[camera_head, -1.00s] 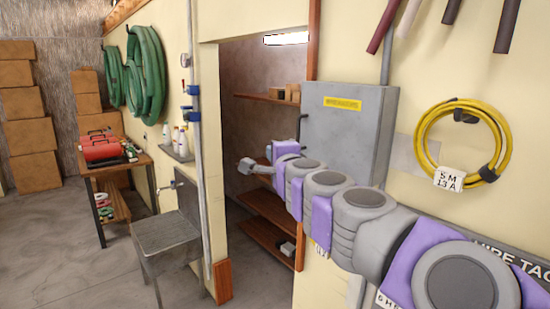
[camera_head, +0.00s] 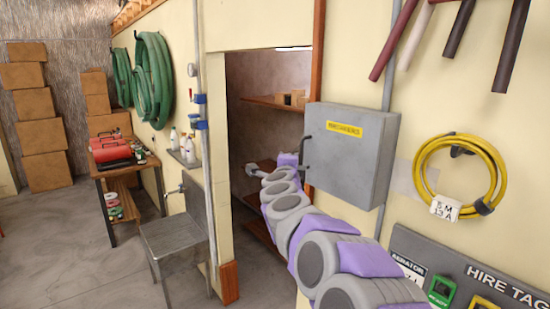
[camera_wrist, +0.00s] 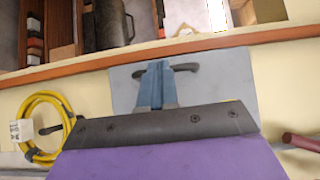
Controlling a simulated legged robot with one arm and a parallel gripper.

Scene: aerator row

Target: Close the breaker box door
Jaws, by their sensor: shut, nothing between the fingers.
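The grey breaker box (camera_head: 350,190) is on the cream wall, with a yellow label and a dark handle (camera_head: 303,150) at its front's left edge. Its door (camera_head: 340,165) looks flush or nearly flush with the box; I cannot tell whether it is fully closed. In the wrist view, my gripper (camera_wrist: 155,82) is shut and empty, its blue fingers overlapping the dark handle (camera_wrist: 183,67) in front of the grey door (camera_wrist: 215,88). I cannot tell whether they touch it. In the head view, my arm reaches to the box's left edge and the fingertips are hard to make out.
A doorway with wooden shelves (camera_head: 275,102) opens left of the box. A coiled yellow cable (camera_head: 500,170) and a hire tag board (camera_head: 450,258) are to its right. Pipes (camera_head: 458,30) hang above. A metal sink (camera_head: 175,235) stands at lower left, with open floor beyond.

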